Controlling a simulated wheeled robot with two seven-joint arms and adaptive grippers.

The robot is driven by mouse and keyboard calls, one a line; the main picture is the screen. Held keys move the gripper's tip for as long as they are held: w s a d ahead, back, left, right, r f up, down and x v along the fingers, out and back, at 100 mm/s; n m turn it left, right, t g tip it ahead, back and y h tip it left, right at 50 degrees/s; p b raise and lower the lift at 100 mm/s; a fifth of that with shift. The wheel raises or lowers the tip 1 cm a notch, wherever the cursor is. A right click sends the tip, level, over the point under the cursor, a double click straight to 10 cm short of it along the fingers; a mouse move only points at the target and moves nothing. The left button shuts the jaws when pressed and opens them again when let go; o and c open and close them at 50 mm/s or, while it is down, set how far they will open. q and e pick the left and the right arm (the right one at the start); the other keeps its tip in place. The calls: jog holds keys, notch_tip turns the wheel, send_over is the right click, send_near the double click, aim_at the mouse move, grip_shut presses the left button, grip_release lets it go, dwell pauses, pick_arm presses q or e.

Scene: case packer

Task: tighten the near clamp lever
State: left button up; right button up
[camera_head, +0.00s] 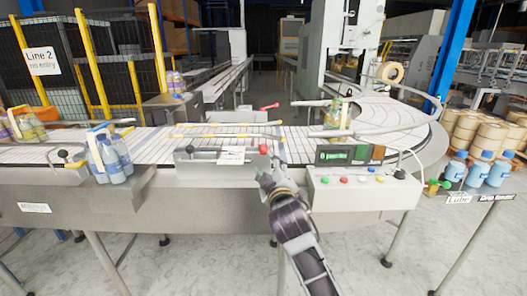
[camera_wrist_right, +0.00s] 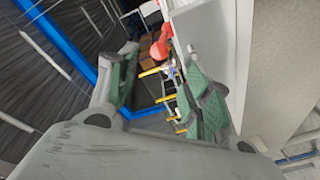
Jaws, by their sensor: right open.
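The near clamp lever shows as a red knob (camera_head: 263,149) at the near edge of the conveyor, at the right end of a grey rail block. My right gripper (camera_head: 264,172) is just below and in front of this knob in the head view, apart from it as far as I can tell. In the right wrist view my right gripper (camera_wrist_right: 162,85) is open, with green-padded fingers and nothing between them. A red lever (camera_wrist_right: 162,44) shows beyond the fingertips there. Another red lever (camera_head: 269,106) is on the far side of the conveyor. My left gripper is not in view.
A control box (camera_head: 362,190) with coloured buttons stands right of my gripper, with a green display (camera_head: 335,155) behind it. Bottle packs (camera_head: 109,157) stand at the left, and another pack (camera_head: 336,114) is on the belt. Blue-capped bottles (camera_head: 477,170) stand at the right.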

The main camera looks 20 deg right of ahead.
aim_at(264, 153)
jog(key=shift+w+d+p, duration=0.25)
jog(key=shift+w+p, duration=0.05)
jog(key=shift+w, duration=1.6)
jog(key=shift+w+d+p, duration=0.2)
jog(key=shift+w+p, duration=0.15)
jog(key=shift+w, duration=1.5)
jog(key=shift+w+d+p, duration=0.25)
jog(key=shift+w+p, duration=0.05)
jog(key=shift+w, duration=1.6)
jog(key=shift+c, duration=0.4)
grip_shut()
